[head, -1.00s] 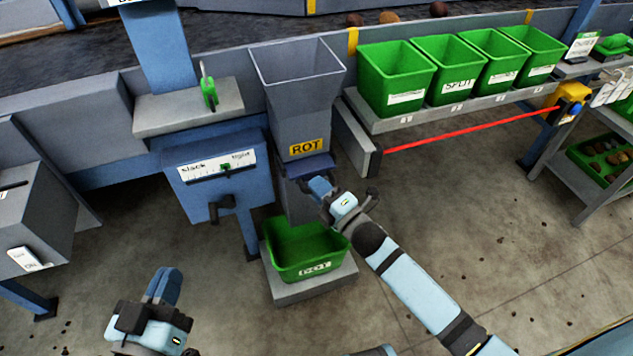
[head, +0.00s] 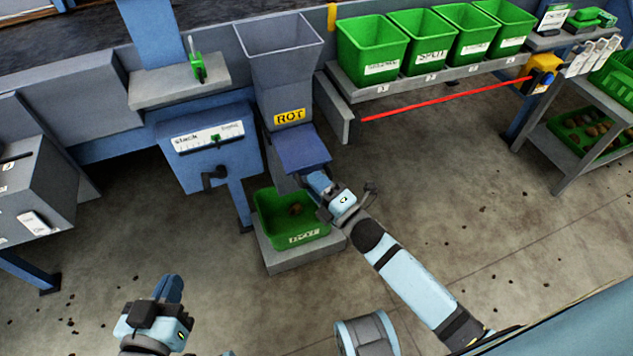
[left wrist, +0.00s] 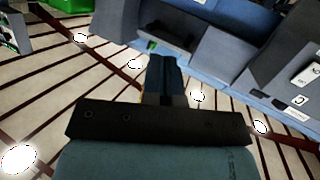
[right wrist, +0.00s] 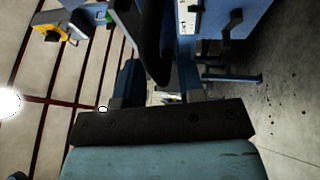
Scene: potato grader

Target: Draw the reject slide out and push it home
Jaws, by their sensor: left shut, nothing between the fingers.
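The reject slide (head: 303,150) is a blue plate under the grey hopper (head: 285,85) with the yellow ROT label. It stands out from the hopper's front. My right gripper (head: 318,182) is at the slide's front edge. In the right wrist view, its two fingers (right wrist: 160,85) stand on either side of a dark part, which looks like the slide's handle. The exact contact is hidden in the head view. My left gripper (head: 172,285) is shut and empty, low at the left, away from the slide. Its closed fingers (left wrist: 166,75) show in the left wrist view.
A green bin (head: 262,222) below the slide holds a brown lump. Several green bins (head: 372,50) stand on a shelf at the right, with a red bar (head: 445,101) below. A blue box with a scale (head: 208,150) stands left of the hopper.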

